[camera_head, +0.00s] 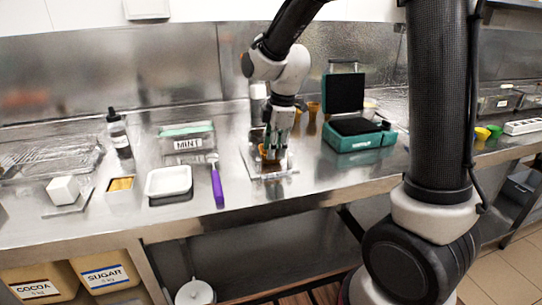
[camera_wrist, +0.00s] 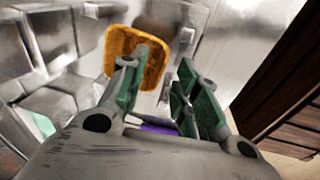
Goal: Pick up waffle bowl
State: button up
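The waffle bowl (camera_head: 264,152) is a small orange-brown bowl at a shiny metal tray (camera_head: 284,174) on the steel counter. In the wrist view the waffle bowl (camera_wrist: 118,42) is a squarish orange shape ahead of the fingers. My gripper (camera_head: 275,152) points down at the bowl and partly hides it. In the wrist view my gripper (camera_wrist: 157,68) has its green fingers apart. The left finger overlaps the bowl, and the right finger lies beyond the bowl's right edge. I cannot tell whether either finger touches it.
A green waffle iron (camera_head: 358,142) stands open to the right. Brown cups (camera_head: 312,108) stand behind my gripper. The counter's front strip is clear.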

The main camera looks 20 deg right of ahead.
notch_tip(320, 180, down, 2)
jog(key=shift+w+a, duration=0.1)
jog(key=shift+w, duration=0.05)
jog(key=shift+c, duration=0.4)
grip_shut()
